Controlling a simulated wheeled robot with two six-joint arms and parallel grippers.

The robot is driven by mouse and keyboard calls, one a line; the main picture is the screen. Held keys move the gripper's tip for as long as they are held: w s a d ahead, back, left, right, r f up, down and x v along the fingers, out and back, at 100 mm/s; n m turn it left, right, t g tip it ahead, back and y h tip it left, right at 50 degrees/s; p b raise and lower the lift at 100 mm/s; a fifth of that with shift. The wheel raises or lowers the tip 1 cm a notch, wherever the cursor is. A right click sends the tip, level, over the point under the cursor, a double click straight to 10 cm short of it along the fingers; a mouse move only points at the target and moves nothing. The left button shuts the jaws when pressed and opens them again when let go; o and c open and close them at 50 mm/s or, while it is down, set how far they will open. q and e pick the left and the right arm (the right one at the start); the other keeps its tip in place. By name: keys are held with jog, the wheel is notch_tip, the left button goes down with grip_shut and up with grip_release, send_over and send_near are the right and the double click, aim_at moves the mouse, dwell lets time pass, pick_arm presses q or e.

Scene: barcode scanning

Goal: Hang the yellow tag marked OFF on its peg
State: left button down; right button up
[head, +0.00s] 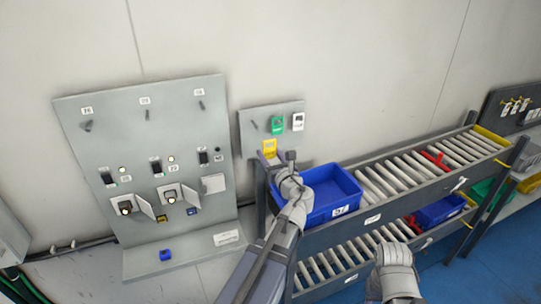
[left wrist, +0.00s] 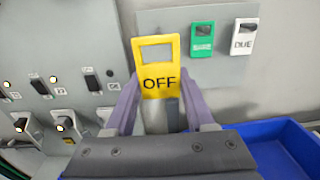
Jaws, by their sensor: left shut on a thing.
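The yellow tag (head: 269,148) marked OFF is upright in my left gripper (head: 278,157), in front of the lower left of a small grey board (head: 248,133). In the left wrist view the tag (left wrist: 160,64) faces the camera, its window at the top, and the fingers of my left gripper (left wrist: 160,97) are shut on its lower part. A bare peg (head: 254,124) shows on the board's left, above the tag. A green tag (head: 277,126) and a white tag (head: 298,121) hang to its right. Whether the yellow tag touches the board is unclear. My right gripper's fingers do not show.
A large grey panel (head: 82,157) with switches, lamps and pegs stands left of the board. A blue bin (head: 335,190) sits on the roller rack (head: 372,213) just right of my left arm. A small blue block (head: 165,255) lies on the panel's ledge.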

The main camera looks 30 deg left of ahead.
pick_arm(q)
jog(key=shift+x, duration=1.1)
send_near(252, 130)
jog(key=shift+w+a+r, duration=0.15)
jog(key=shift+a, duration=0.05)
jog(key=shift+w+a, duration=0.15)
jog(key=shift+w+a, duration=0.35)
jog(key=shift+a, duration=0.15)
jog(key=shift+x, duration=2.1)
dwell(1.4)
jog(key=shift+d, duration=0.1)
dwell(0.9)
jog(key=shift+c, duration=0.8)
grip_release()
